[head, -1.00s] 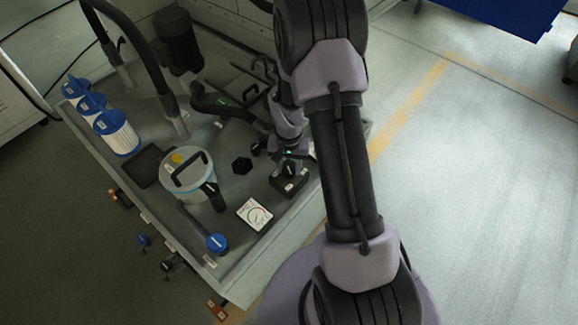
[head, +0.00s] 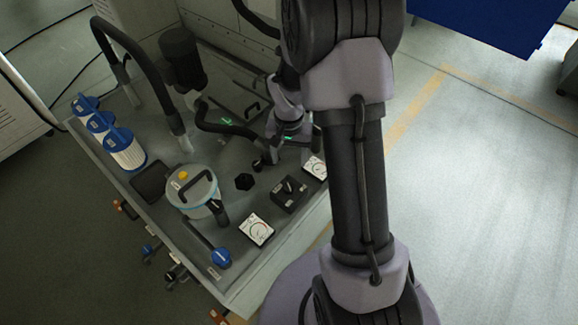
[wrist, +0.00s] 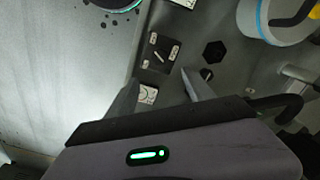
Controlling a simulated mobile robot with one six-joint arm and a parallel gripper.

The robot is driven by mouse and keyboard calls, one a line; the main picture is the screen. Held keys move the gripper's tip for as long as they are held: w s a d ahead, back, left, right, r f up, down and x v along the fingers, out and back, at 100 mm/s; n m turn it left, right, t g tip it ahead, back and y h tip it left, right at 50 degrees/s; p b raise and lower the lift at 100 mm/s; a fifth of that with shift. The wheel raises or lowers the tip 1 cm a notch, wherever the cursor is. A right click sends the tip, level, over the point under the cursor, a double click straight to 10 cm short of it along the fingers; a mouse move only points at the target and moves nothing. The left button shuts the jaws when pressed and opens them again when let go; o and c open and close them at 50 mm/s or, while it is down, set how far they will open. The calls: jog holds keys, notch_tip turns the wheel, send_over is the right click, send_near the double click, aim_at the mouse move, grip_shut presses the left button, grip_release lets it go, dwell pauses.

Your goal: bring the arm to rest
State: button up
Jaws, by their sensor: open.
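My arm reaches from the bottom of the head view up and over a grey tray-like bench. My gripper (head: 268,160) is small and partly hidden there, above the bench behind a black switch box (head: 289,194). In the wrist view my gripper (wrist: 160,84) shows two separated fingers with nothing between their tips. The switch box (wrist: 160,53) with its dark knob lies beyond the fingertips in that view. A white dial gauge (wrist: 147,95) shows between the fingers, lower down. No object is held.
The bench (head: 249,292) carries a pale canister (head: 192,195), a front gauge (head: 257,229), a blue-capped valve (head: 221,258), a black hex knob (head: 244,181) and blue-topped filters (head: 126,152). A bent black hose (head: 150,70) rises behind. Open floor (head: 480,200) lies right.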

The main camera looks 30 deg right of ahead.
jog(key=shift+r, duration=1.4)
jog(key=s+a+r+n+t, duration=0.15)
jog(key=a+r, duration=0.25)
jog(key=r, duration=0.4)
jog(key=s+a+r+t, duration=0.1)
jog(key=s+a+r, duration=0.2)
jog(key=r, duration=0.4)
jog(key=s+a+r+n+t+y, duration=0.1)
jog(key=s+a+r, duration=0.3)
jog(key=s, duration=0.2)
jog(key=s+a+r+t+y, duration=0.1)
jog(key=s+a+r+t, duration=0.1)
jog(key=s+a+r, duration=0.2)
jog(key=s+a, duration=0.1)
jog(key=s, duration=0.2)
jog(key=shift+s+r+n, duration=0.15)
jog(key=shift+r+n, duration=0.2)
